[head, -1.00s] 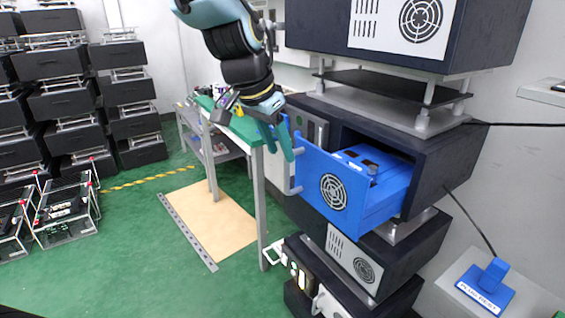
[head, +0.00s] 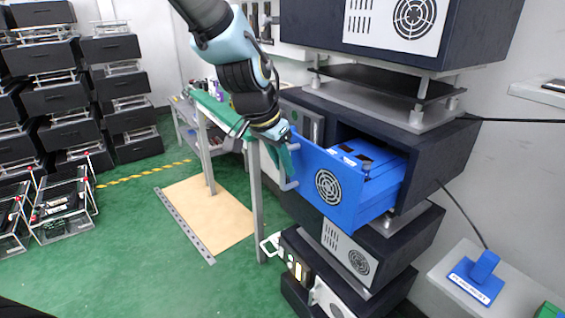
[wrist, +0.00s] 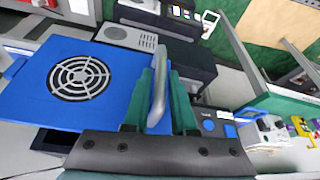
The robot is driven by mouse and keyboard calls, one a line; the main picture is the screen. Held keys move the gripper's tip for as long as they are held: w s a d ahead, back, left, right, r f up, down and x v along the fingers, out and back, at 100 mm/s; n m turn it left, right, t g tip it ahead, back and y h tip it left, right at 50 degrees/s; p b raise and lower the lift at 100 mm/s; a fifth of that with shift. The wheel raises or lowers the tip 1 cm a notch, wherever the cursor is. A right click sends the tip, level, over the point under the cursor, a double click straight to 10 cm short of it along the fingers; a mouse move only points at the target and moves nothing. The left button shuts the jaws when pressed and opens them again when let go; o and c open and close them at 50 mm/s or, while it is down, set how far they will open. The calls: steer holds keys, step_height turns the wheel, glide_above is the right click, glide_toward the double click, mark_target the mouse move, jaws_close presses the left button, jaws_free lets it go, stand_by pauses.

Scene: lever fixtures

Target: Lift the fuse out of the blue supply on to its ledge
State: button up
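The blue supply (head: 340,212) is a drawer-like blue box pulled out of a dark cabinet, with a round vent on its front. Its grey bar handle (wrist: 158,85) stands at the left end of that front. My gripper (head: 292,150) is at the handle; in the wrist view its green fingers (wrist: 160,90) are on both sides of the bar and look closed on it. A dark part (head: 366,161), possibly the fuse, shows at the top of the supply; its lower part is hidden. I cannot clearly make out the ledge.
Dark cabinet units (head: 440,165) are stacked above and below the supply. A green-topped table (head: 215,110) stands close behind my gripper. A grey shelf with a blue labelled block (head: 477,277) is at lower right.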

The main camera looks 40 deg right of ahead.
jaws_close()
stand_by(1.0)
